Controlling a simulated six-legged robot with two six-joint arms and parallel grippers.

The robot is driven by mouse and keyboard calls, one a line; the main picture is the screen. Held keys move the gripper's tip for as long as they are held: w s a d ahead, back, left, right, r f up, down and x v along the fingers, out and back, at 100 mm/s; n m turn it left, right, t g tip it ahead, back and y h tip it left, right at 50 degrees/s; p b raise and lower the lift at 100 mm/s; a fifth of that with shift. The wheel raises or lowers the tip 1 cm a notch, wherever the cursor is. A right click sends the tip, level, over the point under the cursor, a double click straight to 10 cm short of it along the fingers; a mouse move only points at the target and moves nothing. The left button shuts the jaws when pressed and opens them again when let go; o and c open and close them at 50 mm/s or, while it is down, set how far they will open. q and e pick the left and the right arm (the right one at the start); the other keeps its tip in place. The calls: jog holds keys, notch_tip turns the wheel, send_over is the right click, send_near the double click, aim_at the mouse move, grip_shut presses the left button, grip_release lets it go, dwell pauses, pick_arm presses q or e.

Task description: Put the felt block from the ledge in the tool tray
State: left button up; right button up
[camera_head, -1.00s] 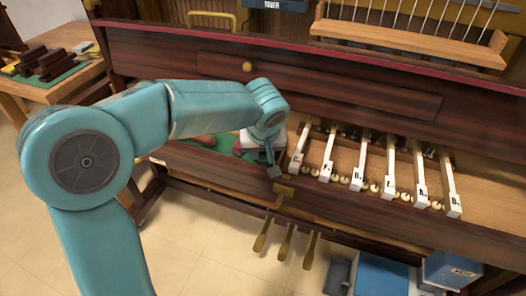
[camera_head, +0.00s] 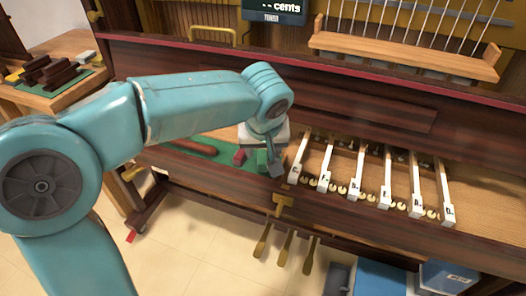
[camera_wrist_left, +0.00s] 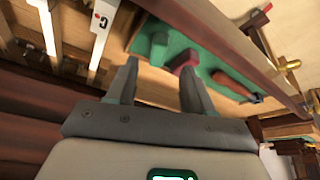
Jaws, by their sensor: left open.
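My left gripper (camera_head: 275,168) is open and empty, over the right end of the green-lined tray (camera_head: 225,160), just left of the white keys. In the left wrist view the open fingers (camera_wrist_left: 159,72) point toward the tray. A green block (camera_wrist_left: 157,46) lies there, ahead of the gap between the fingers; it partly shows beside the gripper in the head view (camera_head: 262,158). A dark red block (camera_wrist_left: 184,56) lies next to it, also visible in the head view (camera_head: 240,157). I cannot tell which one is the felt block. My right gripper is out of view.
A wooden-handled tool (camera_wrist_left: 232,82) lies in the tray beyond the red block. White lettered keys (camera_head: 326,168) stand close to the gripper's right. Brass pedals (camera_head: 262,240) hang below the front rail. A side table (camera_head: 50,75) with dark blocks stands at left.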

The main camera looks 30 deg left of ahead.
pick_arm(q)
jog(key=v, duration=0.4)
jog(key=shift+p, duration=0.4)
